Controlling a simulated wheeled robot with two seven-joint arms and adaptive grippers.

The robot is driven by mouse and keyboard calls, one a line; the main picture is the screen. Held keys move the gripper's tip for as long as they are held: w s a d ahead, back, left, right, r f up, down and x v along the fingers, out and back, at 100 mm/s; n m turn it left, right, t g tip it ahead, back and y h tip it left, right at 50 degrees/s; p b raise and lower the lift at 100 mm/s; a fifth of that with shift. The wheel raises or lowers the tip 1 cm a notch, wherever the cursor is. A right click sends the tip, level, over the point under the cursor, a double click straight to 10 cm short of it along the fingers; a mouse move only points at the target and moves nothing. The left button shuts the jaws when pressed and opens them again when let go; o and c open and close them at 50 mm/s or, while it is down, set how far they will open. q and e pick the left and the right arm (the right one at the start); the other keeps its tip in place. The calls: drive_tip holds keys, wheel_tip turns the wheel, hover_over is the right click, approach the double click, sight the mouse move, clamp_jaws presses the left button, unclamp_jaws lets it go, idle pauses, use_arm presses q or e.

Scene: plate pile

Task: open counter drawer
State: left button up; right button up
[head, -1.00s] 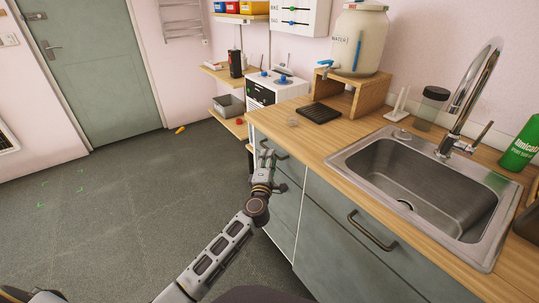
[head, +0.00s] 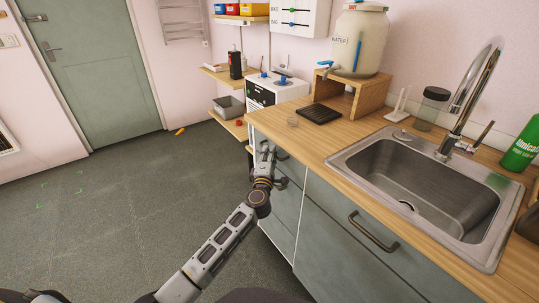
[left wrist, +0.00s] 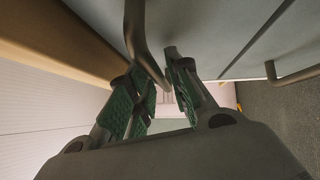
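The counter drawer (head: 291,173) is the upper front of the grey cabinet left of the sink unit, and it looks closed. Its dark bar handle (left wrist: 137,38) shows in the left wrist view, reaching down between the fingers. My left gripper (head: 264,152) is at this drawer front in the head view and partly covers the handle. In the left wrist view the gripper (left wrist: 160,92) has its green-padded fingers apart, one on each side of the handle. Whether a pad touches the bar I cannot tell. My right gripper is not in view.
A second handle (head: 372,232) is on the sink cabinet front. The wooden counter (head: 310,144) above carries a dark rack (head: 319,114) and a sink (head: 425,180). Shelves (head: 233,126) stand beyond the cabinet. The floor (head: 120,210) to the left is clear.

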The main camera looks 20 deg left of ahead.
use_arm(q)
clamp_jaws()
drive_tip(key=shift+s+a, duration=0.1)
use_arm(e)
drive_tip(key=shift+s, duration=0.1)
use_arm(q)
drive_tip(key=s+a+p, duration=0.2)
drive_tip(key=s+a, duration=0.6)
drive_tip(key=s, duration=0.3)
drive_tip(key=s+a+p, duration=0.3)
drive_tip(key=s+a, duration=0.6)
drive_tip(key=s, duration=0.2)
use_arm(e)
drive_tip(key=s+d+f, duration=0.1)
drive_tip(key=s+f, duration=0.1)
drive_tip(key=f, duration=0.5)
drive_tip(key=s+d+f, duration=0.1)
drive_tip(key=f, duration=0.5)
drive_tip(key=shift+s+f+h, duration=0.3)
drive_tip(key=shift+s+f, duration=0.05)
use_arm(q)
drive_tip(key=shift+f, duration=0.1)
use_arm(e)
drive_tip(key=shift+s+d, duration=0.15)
